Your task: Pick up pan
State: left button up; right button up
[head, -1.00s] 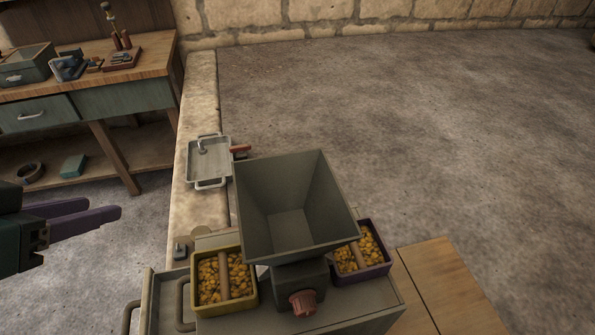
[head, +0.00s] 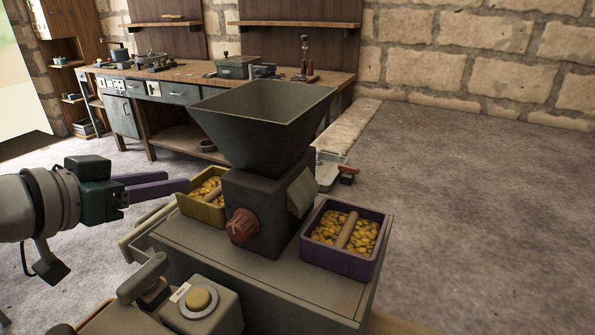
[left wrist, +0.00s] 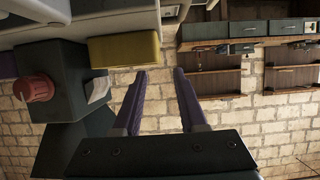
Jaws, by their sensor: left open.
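A shallow grey metal pan (head: 327,168) with handles shows partly behind the hopper machine, by the low stone ledge. The hopper hides its left part. A yellow bin (head: 187,207) and a purple bin (head: 372,264), each with yellow pieces and a wooden bar handle, sit on either side of the machine. My left gripper (head: 170,183) is open and empty, its purple fingers pointing right, just left of the yellow bin. In the left wrist view, its fingers (left wrist: 159,75) are spread with nothing between them, and the yellow bin (left wrist: 123,48) is just beyond. My right gripper is out of view.
The dark hopper machine (head: 260,215) with a red knob (head: 241,226) stands on a grey base (head: 220,262). A button box (head: 213,318) is in front. A wooden workbench (head: 225,80) stands against the back wall. Open floor (head: 470,210) lies to the right.

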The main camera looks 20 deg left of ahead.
aim_at(195, 177)
pick_arm(q)
jog(key=shift+b+x, duration=0.65)
jog(key=shift+x, duration=2.65)
jog(key=shift+d, duration=0.15)
jog(key=shift+c, duration=0.3)
grip_shut()
